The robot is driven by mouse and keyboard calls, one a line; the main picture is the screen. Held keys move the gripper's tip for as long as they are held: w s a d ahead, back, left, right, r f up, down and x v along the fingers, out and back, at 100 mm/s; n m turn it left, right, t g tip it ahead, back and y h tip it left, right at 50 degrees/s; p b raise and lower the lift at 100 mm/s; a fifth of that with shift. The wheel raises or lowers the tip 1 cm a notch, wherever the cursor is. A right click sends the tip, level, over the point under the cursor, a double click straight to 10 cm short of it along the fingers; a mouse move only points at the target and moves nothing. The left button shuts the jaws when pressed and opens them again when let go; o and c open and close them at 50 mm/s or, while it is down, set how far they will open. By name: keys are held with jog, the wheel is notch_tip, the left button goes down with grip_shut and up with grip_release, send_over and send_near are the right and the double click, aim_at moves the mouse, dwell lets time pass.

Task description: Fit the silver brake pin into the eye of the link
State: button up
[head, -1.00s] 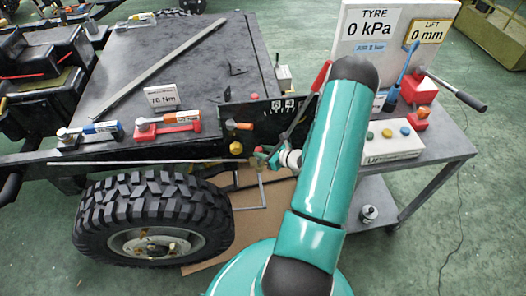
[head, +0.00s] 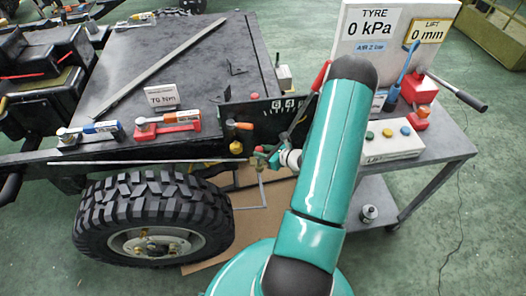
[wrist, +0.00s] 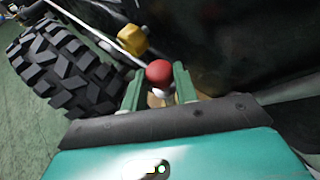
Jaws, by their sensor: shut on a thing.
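My gripper (head: 272,158) is beside the vehicle's side, to the right of and above the wheel. In the wrist view its two green fingers (wrist: 158,88) are shut around a silver piece with a round red knob, which I take to be the brake pin (wrist: 160,92). The pin's lower end is hidden. A long thin silver rod (head: 150,162), seemingly the link, runs leftward above the tyre. In the wrist view a yellow block (wrist: 132,40) sits at the rod's near end, just beyond the red knob. The eye itself cannot be made out.
The knobbly wheel (head: 150,215) stands close below the rod. The dark vehicle deck (head: 170,80) carries a blue-handled wrench (head: 95,129) and an orange-and-red one (head: 168,124). A grey trolley (head: 450,150) with the lift controls (head: 395,142) stands to the right.

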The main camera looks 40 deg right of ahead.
jog(key=shift+f, duration=3)
jog(key=o, duration=1.1)
jog(key=v, duration=1.3)
jog(key=shift+s+r, duration=0.15)
jog(key=shift+s, duration=0.2)
